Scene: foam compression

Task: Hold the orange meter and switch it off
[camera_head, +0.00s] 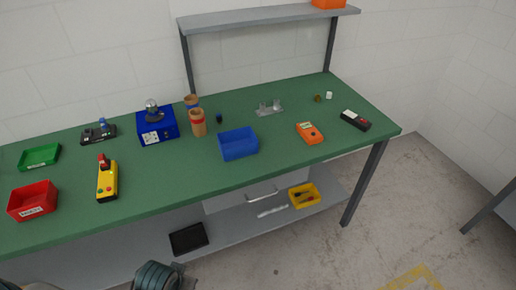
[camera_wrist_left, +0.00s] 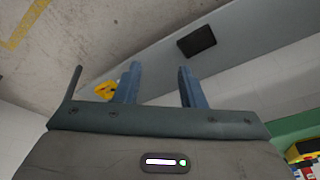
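The orange meter (camera_head: 309,132) lies on the green table top, right of the open blue bin and left of a black meter. Its switch is too small to read. My left gripper (camera_wrist_left: 160,85) shows in the left wrist view with its two blue-grey fingers apart and nothing between them. It is away from the orange meter, which is not in that view. My right gripper is in neither view.
A yellow bin (camera_head: 304,195) stands on the lower shelf.

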